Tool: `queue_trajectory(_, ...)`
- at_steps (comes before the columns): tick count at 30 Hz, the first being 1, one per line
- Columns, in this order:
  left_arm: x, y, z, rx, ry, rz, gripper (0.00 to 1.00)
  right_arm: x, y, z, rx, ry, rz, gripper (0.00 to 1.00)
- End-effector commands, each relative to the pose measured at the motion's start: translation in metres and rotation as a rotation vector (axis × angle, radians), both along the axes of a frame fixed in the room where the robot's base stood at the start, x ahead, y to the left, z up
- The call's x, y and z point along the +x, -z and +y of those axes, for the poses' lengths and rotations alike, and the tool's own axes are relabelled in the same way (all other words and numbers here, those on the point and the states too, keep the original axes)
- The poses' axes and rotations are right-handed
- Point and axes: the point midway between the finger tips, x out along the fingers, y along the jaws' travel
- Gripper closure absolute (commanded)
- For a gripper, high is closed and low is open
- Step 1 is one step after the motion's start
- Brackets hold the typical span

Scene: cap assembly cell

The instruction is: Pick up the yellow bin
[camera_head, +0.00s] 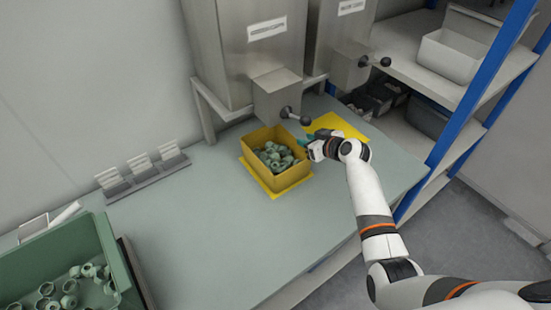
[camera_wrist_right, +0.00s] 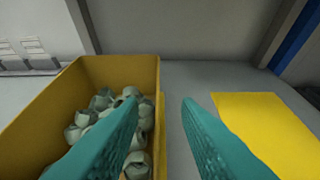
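The yellow bin (camera_head: 286,178) stands on the bench under a metal dispenser, on a yellow mat, and holds several grey-green caps (camera_head: 275,157). My right gripper (camera_head: 303,141) is at the bin's right side, near its rim. In the right wrist view the bin (camera_wrist_right: 105,68) fills the left side. The teal fingers of my right gripper (camera_wrist_right: 159,102) are apart there, with the bin's right wall showing between them; one finger overlaps the bin's inside and the other lies outside it. I cannot tell whether either touches the wall. My left gripper is not in view.
A bare yellow mat (camera_head: 336,126) lies right of the bin. The dispenser's outlet and knob (camera_head: 287,112) stand close behind and above the bin. A green crate (camera_head: 62,258) of caps is at lower left. A blue-posted shelf (camera_head: 478,90) stands at right. The bench's front middle is clear.

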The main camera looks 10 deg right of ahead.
Motion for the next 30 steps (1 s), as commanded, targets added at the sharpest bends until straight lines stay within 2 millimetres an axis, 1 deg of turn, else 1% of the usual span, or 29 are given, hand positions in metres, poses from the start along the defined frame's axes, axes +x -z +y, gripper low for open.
queue_trajectory(1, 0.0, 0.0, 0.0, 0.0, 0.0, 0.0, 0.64, 0.006, 0.003, 0.003, 0.002, 0.0, 0.001, 0.7)
queue_trajectory(3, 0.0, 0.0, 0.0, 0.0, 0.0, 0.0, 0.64, 0.012, 0.007, 0.005, 0.001, 0.0, 0.001, 0.7)
queue_trajectory(11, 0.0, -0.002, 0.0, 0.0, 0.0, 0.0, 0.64, 0.022, 0.013, 0.01, 0.001, 0.0, 0.001, 0.7)
queue_trajectory(18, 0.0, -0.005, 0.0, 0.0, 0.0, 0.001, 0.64, 0.043, 0.027, 0.022, 0.003, -0.001, 0.003, 0.7)
queue_trajectory(22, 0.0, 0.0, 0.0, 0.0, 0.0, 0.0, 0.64, 0.054, 0.035, 0.025, 0.0, -0.001, 0.001, 0.7)
queue_trajectory(30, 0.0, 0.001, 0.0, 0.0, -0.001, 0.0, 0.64, 0.059, 0.038, 0.027, -0.001, 0.0, 0.001, 0.7)
